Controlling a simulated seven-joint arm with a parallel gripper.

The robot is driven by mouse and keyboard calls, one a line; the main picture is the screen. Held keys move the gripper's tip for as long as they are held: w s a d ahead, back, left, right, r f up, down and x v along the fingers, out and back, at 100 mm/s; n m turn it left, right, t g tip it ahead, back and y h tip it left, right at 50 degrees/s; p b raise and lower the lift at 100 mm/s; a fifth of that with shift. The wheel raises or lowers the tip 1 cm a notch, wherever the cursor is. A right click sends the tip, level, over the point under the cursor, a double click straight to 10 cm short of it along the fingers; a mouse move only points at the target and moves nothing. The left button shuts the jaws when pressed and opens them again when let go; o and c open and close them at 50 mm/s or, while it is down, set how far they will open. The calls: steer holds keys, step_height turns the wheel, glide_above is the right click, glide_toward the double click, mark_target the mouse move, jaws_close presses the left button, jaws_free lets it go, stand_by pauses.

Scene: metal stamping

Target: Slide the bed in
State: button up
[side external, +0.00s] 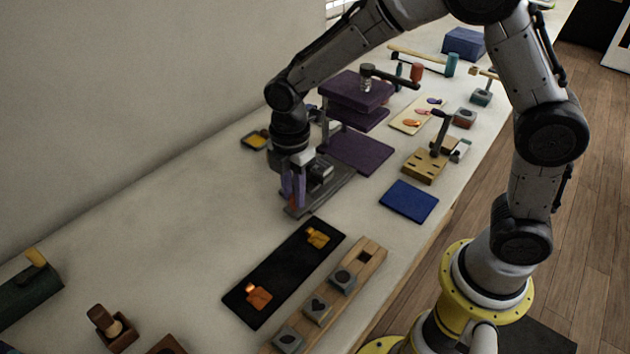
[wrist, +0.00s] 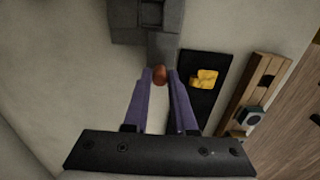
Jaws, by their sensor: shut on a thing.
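The grey sliding bed (side external: 331,188) extends out from the purple press (side external: 357,92) toward the lower left of the side view, beside the purple base plate (side external: 362,152). In the wrist view the bed (wrist: 164,46) lies ahead of my fingers, with a darker raised block (wrist: 150,14) on it. A reddish-brown knob (wrist: 160,75) is at the bed's near end. My gripper (side external: 293,203), with purple fingers, points down and is shut on the knob; its fingertips (wrist: 160,77) are on both sides of it in the wrist view. My gripper hides part of the bed.
A black mat (side external: 284,273) with two orange pieces lies in front, beside a wooden rack (side external: 372,262) of grey stamp blocks. A blue pad (side external: 409,201) and a tan block fixture (side external: 424,166) stand to the right. A small yellow tray (side external: 255,140) lies behind.

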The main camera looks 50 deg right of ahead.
mark_target(331, 165)
jaws_close()
steer(key=shift+d, duration=3.15)
steer(key=shift+d, duration=2.9)
steer(key=shift+d, duration=1.35)
steer(key=o, duration=0.9)
jaws_free()
